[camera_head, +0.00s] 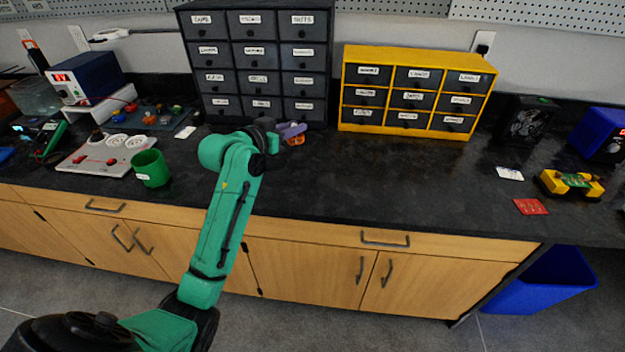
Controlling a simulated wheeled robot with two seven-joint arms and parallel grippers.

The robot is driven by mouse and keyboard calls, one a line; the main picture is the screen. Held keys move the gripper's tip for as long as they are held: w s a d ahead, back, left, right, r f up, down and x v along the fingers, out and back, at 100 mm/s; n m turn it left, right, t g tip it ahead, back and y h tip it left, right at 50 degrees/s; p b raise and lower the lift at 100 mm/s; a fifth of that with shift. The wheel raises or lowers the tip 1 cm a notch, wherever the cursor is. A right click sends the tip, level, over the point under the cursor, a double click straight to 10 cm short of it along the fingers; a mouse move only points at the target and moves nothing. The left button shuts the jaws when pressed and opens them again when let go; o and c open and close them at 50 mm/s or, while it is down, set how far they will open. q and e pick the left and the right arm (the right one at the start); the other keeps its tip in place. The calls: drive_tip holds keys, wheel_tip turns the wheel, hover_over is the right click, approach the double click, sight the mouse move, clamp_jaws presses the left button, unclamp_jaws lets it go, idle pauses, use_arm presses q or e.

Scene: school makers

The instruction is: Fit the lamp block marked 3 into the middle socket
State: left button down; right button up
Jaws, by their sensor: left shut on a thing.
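My left gripper (273,143) is a small dark shape at the end of my green arm, over the back of the counter in front of the dark drawer cabinet. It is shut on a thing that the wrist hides. A purple and orange item (292,131) shows just right of it; I cannot tell whether they touch. A pale board (88,163) with round white sockets and red parts lies on the left of the counter, well apart from the gripper. I cannot read a 3 on any block. My right gripper is not in view.
A green cup (151,168) stands right of the board. Small coloured parts lie on a mat (165,124) behind it. The dark drawer cabinet (258,62) and a yellow drawer cabinet (416,91) line the back. A yellow device (570,184) is at right. The counter's middle right is clear.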

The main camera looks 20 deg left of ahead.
sight(296, 184)
use_arm(q)
wheel_tip(296, 184, down, 15)
drive_tip(key=shift+f+b, duration=0.15)
drive_tip(key=shift+b, duration=0.35)
drive_tip(key=c, duration=0.8)
unclamp_jaws()
drive_tip(key=shift+o, duration=0.2)
